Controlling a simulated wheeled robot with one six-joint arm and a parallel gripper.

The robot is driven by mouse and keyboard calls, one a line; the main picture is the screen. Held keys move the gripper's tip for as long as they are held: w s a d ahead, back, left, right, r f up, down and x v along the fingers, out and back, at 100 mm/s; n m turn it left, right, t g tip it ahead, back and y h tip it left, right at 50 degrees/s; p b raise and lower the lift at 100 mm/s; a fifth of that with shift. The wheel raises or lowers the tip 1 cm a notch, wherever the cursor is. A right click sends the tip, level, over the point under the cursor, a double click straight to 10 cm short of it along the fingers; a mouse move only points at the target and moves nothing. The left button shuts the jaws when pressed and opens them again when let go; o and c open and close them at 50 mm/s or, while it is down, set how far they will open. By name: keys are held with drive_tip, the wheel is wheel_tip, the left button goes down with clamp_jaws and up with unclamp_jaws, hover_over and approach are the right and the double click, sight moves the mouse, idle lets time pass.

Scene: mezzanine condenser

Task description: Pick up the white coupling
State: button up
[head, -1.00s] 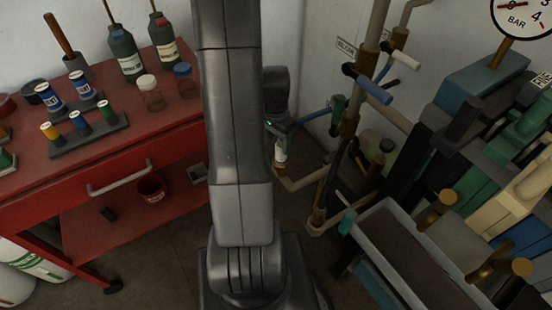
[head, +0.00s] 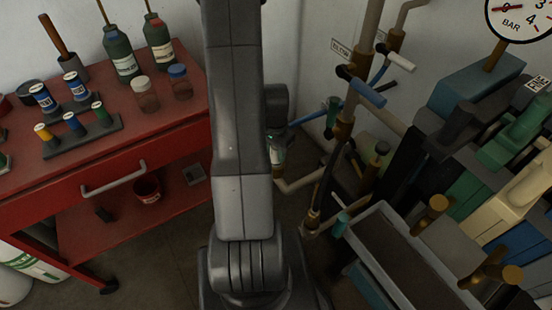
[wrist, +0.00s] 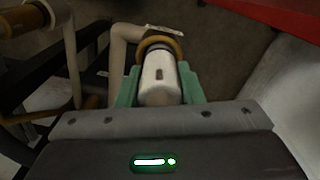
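The white coupling (wrist: 159,80) is a short white cylinder with a small dark slot in its side. In the wrist view it lies between the two green fingers of my gripper (wrist: 160,86), which press close on both sides with no clear gap. Its far end meets a brass-coloured ring (wrist: 160,44) at the end of a cream pipe; I cannot tell whether they are joined. In the head view the coupling (head: 276,153) shows beside my arm, which hides most of my gripper.
A red cart (head: 150,150) with spools, bottles and jars stands at left. Pipes with blue and white valve handles (head: 368,92) rise right of my arm. A grey trough (head: 385,262) and machine blocks fill the right side. A pressure gauge (head: 520,14) hangs at top right.

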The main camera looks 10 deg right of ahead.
clamp_jaws()
drive_tip(key=shift+r, duration=0.15)
